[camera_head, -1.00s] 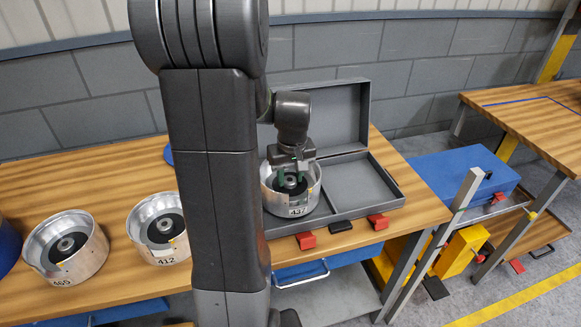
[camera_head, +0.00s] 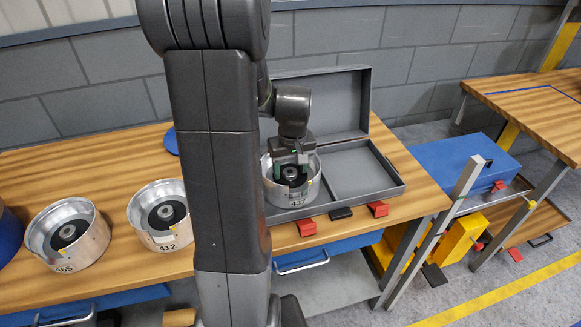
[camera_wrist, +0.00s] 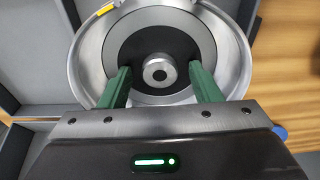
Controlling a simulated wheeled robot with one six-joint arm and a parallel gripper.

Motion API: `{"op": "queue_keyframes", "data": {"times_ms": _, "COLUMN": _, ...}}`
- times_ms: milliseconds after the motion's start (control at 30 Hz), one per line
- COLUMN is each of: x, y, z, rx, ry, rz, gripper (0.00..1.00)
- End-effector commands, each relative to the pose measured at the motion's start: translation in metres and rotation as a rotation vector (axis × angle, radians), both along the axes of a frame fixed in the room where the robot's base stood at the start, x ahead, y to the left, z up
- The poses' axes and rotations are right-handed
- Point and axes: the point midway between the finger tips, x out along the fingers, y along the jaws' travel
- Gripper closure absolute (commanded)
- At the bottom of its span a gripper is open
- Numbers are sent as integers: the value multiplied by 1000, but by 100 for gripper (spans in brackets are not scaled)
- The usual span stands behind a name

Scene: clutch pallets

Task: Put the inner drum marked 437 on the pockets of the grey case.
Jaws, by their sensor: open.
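The inner drum marked 437 (camera_head: 290,199) is a silver open-topped drum with a dark ring and a central hub. It sits in the left part of the open grey case (camera_head: 372,171), upright as far as I can tell. Whether it is fully seated on the pockets is hidden beneath it. My gripper (camera_head: 291,172) is inside the drum's top, over the hub. In the wrist view my gripper (camera_wrist: 160,80) is open, its green fingers on either side of the drum's hub (camera_wrist: 159,72) with a gap to it.
Drums marked 412 (camera_head: 137,214) and 465 (camera_head: 88,249) stand on the wooden bench (camera_head: 110,182) to the left. The case lid (camera_head: 338,104) stands open behind. The case's right compartment is empty. A blue case (camera_head: 462,162) lies to the right of the bench.

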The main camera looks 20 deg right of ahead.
Motion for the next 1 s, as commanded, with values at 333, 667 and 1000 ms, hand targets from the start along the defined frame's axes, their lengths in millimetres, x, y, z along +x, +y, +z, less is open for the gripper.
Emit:
{"op": "queue_keyframes", "data": {"times_ms": 333, "x": -5, "y": 0, "z": 54, "rx": -2, "ry": -7, "rz": 0, "gripper": 43}}
{"op": "queue_keyframes", "data": {"times_ms": 667, "x": -12, "y": 0, "z": 111, "rx": -1, "ry": -4, "rz": 0, "gripper": 43}}
{"op": "queue_keyframes", "data": {"times_ms": 1000, "x": -14, "y": 0, "z": 121, "rx": 0, "ry": 0, "rz": 0, "gripper": 43}}
